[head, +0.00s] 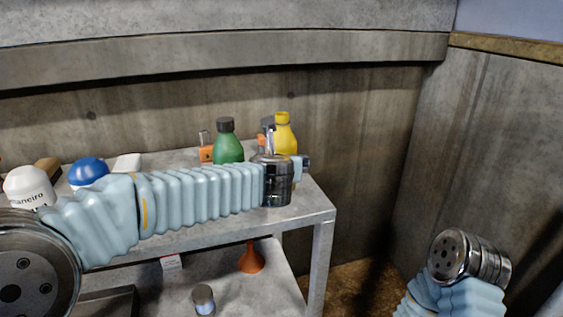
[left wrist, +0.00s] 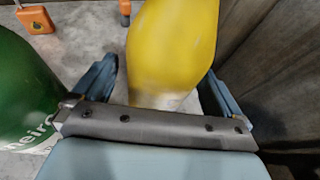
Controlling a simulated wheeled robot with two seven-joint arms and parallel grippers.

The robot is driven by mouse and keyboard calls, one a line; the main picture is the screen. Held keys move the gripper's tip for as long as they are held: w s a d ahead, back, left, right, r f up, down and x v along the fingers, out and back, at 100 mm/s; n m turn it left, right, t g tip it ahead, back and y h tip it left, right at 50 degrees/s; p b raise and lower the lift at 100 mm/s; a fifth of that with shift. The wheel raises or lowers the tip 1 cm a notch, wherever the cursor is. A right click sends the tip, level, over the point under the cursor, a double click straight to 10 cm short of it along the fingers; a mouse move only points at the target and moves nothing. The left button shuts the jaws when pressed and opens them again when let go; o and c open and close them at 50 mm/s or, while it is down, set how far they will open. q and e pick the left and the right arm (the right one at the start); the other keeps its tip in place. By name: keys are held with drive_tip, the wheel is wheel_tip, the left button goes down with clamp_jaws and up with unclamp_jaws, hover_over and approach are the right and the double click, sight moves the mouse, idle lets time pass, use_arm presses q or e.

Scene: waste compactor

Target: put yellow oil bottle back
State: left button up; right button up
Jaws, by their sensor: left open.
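The yellow oil bottle (head: 285,133) stands upright at the right end of the table's top shelf, partly hidden behind my left wrist. In the left wrist view the yellow bottle (left wrist: 170,45) lies between the two spread fingers of my left gripper (left wrist: 160,88).
A green bottle (head: 227,142) stands close left of the yellow one and left of my gripper in the wrist view (left wrist: 25,95). An orange padlock-shaped item (head: 206,150) is behind. White and blue containers stand left. An orange funnel (head: 251,258) is on the lower shelf. Concrete walls are behind and right.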

use_arm(q)
drive_tip(key=shift+s+r, duration=0.1)
drive_tip(key=shift+r, duration=0.15)
drive_tip(key=v, duration=1.1)
drive_tip(key=shift+s+b, duration=0.3)
drive_tip(key=shift+s, duration=0.1)
